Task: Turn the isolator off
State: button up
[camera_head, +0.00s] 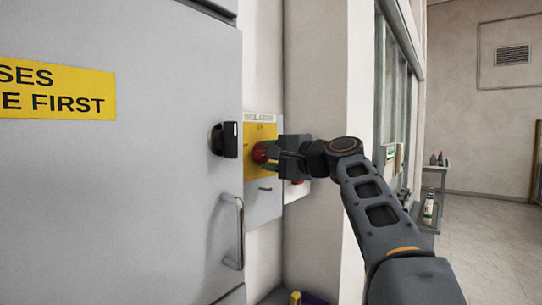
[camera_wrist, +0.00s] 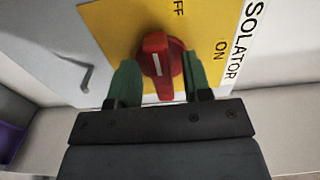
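The isolator is a yellow panel (camera_head: 262,132) on a grey box, with a red rotary knob (camera_head: 259,152). In the wrist view the red knob (camera_wrist: 160,60) carries a white line and sits on the yellow plate (camera_wrist: 112,25). The letters "FF" show at the top edge, and "ON" is to the knob's right. The line runs nearly up and down in that picture; I cannot tell which label it marks. My gripper (camera_head: 270,154) is at the knob. Its green fingers (camera_wrist: 160,82) are apart, one on each side of the knob. A gap shows at the left finger; contact at the right is unclear.
A large grey cabinet door (camera_head: 120,180) with a black knob (camera_head: 224,140) and a metal handle (camera_head: 234,232) stands left of the isolator. A wall corner (camera_head: 330,240) is close on the right. A small shelf with bottles (camera_head: 428,208) stands farther back, beside open floor.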

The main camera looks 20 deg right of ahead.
jog(key=b+v, duration=0.2)
jog(key=v, duration=1.1)
jog(key=shift+s+d, duration=0.25)
jog(key=shift+s, duration=0.1)
